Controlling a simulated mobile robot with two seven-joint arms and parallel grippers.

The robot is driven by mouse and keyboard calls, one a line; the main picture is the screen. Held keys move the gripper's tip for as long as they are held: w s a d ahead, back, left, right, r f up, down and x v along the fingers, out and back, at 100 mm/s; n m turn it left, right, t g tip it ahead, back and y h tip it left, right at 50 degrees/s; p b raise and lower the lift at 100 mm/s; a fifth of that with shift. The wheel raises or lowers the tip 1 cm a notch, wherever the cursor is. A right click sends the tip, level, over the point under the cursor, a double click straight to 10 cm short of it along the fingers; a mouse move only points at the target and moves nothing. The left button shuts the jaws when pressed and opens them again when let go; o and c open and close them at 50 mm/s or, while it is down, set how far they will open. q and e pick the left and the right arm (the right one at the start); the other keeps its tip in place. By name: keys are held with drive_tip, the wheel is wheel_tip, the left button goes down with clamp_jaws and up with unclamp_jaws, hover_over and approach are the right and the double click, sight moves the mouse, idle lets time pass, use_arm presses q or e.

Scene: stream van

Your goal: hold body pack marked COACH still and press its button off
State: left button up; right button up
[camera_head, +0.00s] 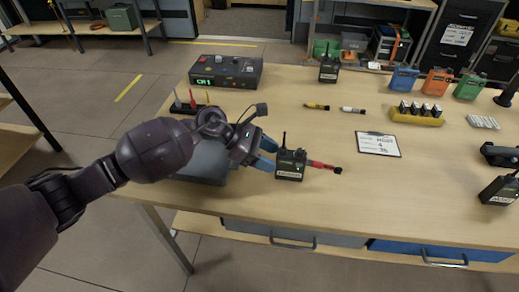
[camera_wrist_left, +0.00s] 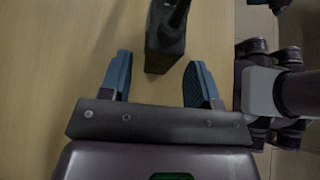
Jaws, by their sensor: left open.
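A small black body pack (camera_head: 290,166) with a stub antenna and a pale label stands upright near the table's front edge. The label is too small to read surely. My left gripper (camera_head: 266,153) comes at it from the left, low over the table, with blue fingers open. In the left wrist view, the pack (camera_wrist_left: 164,48) is just ahead of and partly between the fingertips (camera_wrist_left: 158,66), with a gap on both sides. Its button cannot be made out. Two similar black packs stand at the back (camera_head: 328,71) and at the right edge (camera_head: 499,190). My right gripper is not in view.
A red marker-like stick (camera_head: 322,165) lies just right of the pack. A clipboard (camera_head: 378,144) lies farther right. A control box (camera_head: 226,72) stands at back left. A yellow battery holder (camera_head: 416,116) is at right. The table middle is mostly clear.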

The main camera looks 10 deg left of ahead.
sight(285, 165)
use_arm(q)
drive_tip(key=shift+x, duration=0.95)
drive_tip(key=shift+b+x, duration=0.35)
drive_tip(key=shift+x, duration=0.7)
drive_tip(key=shift+d+f, duration=0.3)
drive_tip(key=shift+d, duration=0.15)
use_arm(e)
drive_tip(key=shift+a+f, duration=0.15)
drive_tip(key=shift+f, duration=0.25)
use_arm(q)
drive_tip(key=shift+c, duration=0.3)
drive_tip(key=c, duration=0.7)
drive_tip(key=shift+c, duration=0.6)
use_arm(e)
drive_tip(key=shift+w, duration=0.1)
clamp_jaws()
